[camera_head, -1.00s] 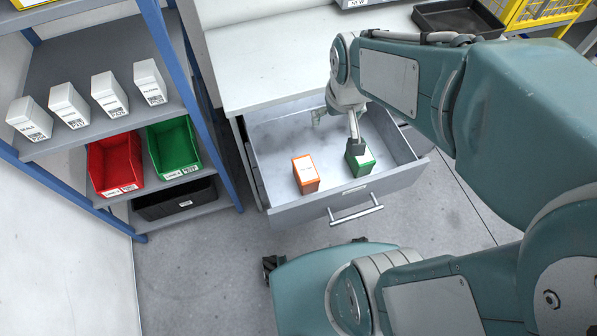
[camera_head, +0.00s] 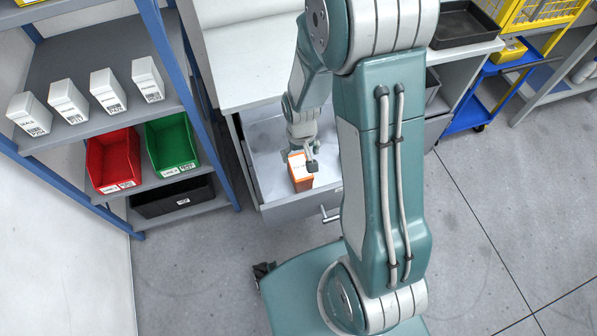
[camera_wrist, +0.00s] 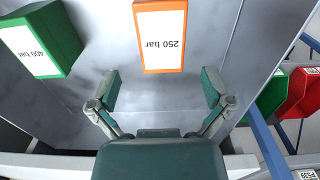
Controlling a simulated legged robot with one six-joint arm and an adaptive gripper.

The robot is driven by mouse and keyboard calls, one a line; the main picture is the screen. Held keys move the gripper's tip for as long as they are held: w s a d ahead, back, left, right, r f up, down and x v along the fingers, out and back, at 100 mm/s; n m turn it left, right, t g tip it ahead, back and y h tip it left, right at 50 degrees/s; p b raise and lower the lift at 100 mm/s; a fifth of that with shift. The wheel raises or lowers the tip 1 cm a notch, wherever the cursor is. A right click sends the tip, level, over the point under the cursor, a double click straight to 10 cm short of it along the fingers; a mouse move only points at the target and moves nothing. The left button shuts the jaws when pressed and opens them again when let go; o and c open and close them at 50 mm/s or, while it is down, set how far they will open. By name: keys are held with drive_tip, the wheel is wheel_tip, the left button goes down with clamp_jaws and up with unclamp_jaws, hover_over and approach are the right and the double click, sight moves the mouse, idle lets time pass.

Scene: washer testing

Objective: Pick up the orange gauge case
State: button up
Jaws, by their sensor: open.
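The orange gauge case (camera_head: 299,172) stands in the open drawer (camera_head: 273,211), partly hidden by my gripper (camera_head: 301,160) in the head view. In the wrist view the orange case (camera_wrist: 161,36) has a white label reading "250 bar" and lies beyond the fingertips, near the top of the picture. My gripper (camera_wrist: 160,88) is open and empty, its two fingers spread, with the case ahead of the gap and apart from them. A green case (camera_wrist: 40,40) labelled "400 bar" is to the left in the wrist view; my arm hides it in the head view.
The drawer walls surround the cases. A blue-posted shelf at left holds several white boxes (camera_head: 68,102), a red bin (camera_head: 113,160), a green bin (camera_head: 172,146) and a black bin (camera_head: 172,198). A white worktop (camera_head: 250,65) is behind the drawer. A black tray (camera_head: 464,25) is at the right.

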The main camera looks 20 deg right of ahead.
sight(299, 166)
drive_tip(key=shift+w+a+f, duration=0.1)
drive_tip(key=shift+a+f, duration=0.05)
drive_tip(key=shift+f, duration=3.2)
drive_tip(key=c, duration=1.2)
